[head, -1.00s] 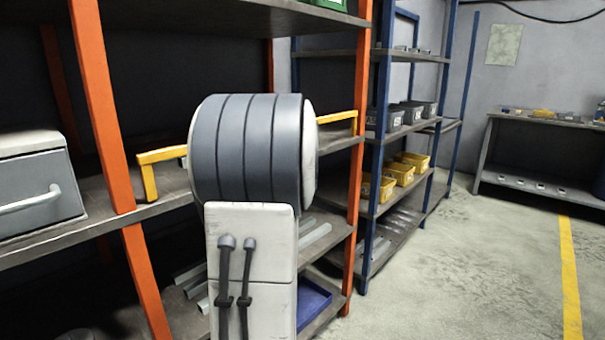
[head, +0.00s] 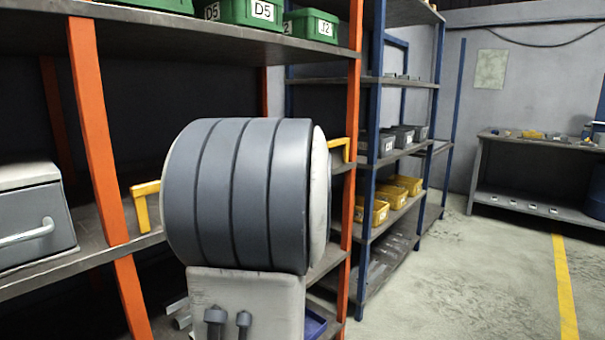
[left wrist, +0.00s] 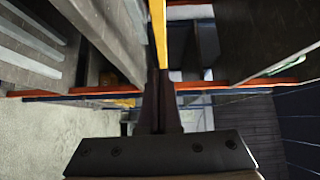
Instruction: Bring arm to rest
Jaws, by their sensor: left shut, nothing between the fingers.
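My left arm's large grey ribbed joint and pale link fill the middle of the head view, in front of the orange-framed shelf (head: 105,160). The left gripper itself is not visible there. In the left wrist view my left gripper (left wrist: 161,80) has its dark fingers together, with nothing held between them. A yellow bar (left wrist: 158,25) shows beyond the fingertips in that view; I cannot tell whether it is close to them. My right gripper is in neither view.
Green bins (head: 252,12) stand on the top shelf, and a grey drawer box (head: 30,215) sits at left. A blue-framed shelf (head: 372,165) holds grey and yellow bins (head: 370,210). A workbench (head: 540,140) stands at the back right. The concrete floor (head: 480,270) at right is clear.

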